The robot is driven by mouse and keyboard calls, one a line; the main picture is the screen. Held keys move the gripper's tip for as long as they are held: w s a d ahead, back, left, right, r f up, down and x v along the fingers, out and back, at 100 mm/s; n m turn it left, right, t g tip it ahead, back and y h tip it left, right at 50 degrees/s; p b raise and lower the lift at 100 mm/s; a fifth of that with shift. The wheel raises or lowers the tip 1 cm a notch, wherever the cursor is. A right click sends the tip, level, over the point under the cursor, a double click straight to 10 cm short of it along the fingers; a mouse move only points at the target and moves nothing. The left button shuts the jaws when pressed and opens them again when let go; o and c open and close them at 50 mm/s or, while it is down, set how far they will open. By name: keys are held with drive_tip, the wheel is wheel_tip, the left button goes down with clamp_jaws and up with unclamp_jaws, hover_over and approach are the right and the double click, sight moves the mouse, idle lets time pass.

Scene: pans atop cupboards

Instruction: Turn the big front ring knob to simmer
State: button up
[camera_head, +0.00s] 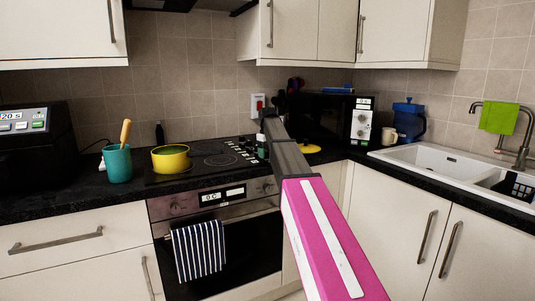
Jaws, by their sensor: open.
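The black hob (200,165) is set in the counter at centre left. A row of small knobs with pale marks (243,153) runs along its right side. The big front ring knob is too small to pick out from this row. My arm reaches up from the bottom right, with its far end bending down beside the hob's right edge. My gripper (262,148) looks small and dark there, close to the knobs. It is open and seems empty. I cannot tell whether it touches a knob.
A yellow pan (171,159) stands on the hob's left part. A teal pot (117,163) with a wooden-handled tool stands left of it. A black microwave (330,118) is at the back right. A striped towel (198,249) hangs on the oven door.

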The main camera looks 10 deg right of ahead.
drive_tip(key=c, duration=0.9)
drive_tip(key=shift+c, duration=0.2)
drive_tip(key=m, duration=0.4)
drive_tip(key=shift+m, duration=2.9)
drive_tip(key=o, duration=0.9)
